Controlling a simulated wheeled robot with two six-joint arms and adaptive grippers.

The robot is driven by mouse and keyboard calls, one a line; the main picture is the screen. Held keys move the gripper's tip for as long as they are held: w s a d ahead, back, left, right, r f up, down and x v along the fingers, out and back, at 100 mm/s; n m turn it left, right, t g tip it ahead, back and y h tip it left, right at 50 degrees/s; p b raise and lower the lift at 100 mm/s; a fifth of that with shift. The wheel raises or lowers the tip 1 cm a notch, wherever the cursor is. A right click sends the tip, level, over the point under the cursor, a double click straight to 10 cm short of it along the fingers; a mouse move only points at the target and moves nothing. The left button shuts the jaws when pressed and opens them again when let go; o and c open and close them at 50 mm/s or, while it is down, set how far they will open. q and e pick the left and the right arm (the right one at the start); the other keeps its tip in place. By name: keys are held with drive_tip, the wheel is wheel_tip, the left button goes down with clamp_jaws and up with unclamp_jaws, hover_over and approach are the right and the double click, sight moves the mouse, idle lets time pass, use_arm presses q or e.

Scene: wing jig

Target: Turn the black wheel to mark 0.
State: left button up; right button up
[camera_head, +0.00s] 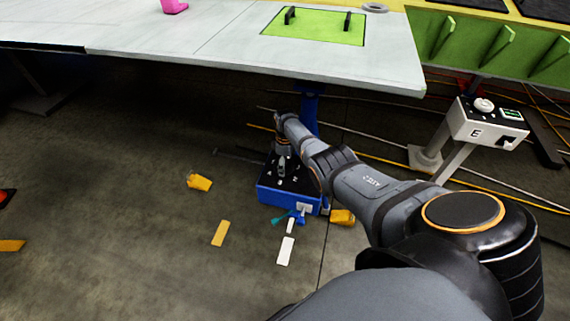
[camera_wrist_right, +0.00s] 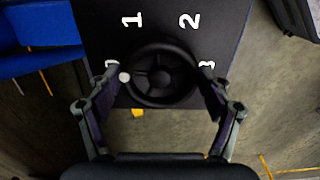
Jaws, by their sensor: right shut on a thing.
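The black wheel (camera_wrist_right: 160,73) lies on a black panel (camera_wrist_right: 135,42) with white marks, in the right wrist view. The marks 1 (camera_wrist_right: 132,19) and 2 (camera_wrist_right: 189,20) read clearly; a mark at the right looks like 3 and is partly covered by a finger. A mark at the left (camera_wrist_right: 112,64) is mostly hidden. A white dot (camera_wrist_right: 124,77) on the wheel's left side is just below that hidden mark. My right gripper (camera_head: 283,158) has its fingers on opposite sides of the wheel and is shut on it. My left gripper is not seen.
The panel tops a blue box (camera_head: 284,199) under the edge of a long grey table (camera_head: 180,45). A white control post (camera_head: 485,125) stands at the right. Yellow pieces (camera_head: 200,182) lie on the floor. Rods and cables run behind the box.

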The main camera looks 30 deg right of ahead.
drive_tip(key=shift+n, duration=1.1)
drive_tip(key=o, duration=1.1)
wheel_tip(320, 180, up, 12)
drive_tip(key=shift+f, duration=0.1)
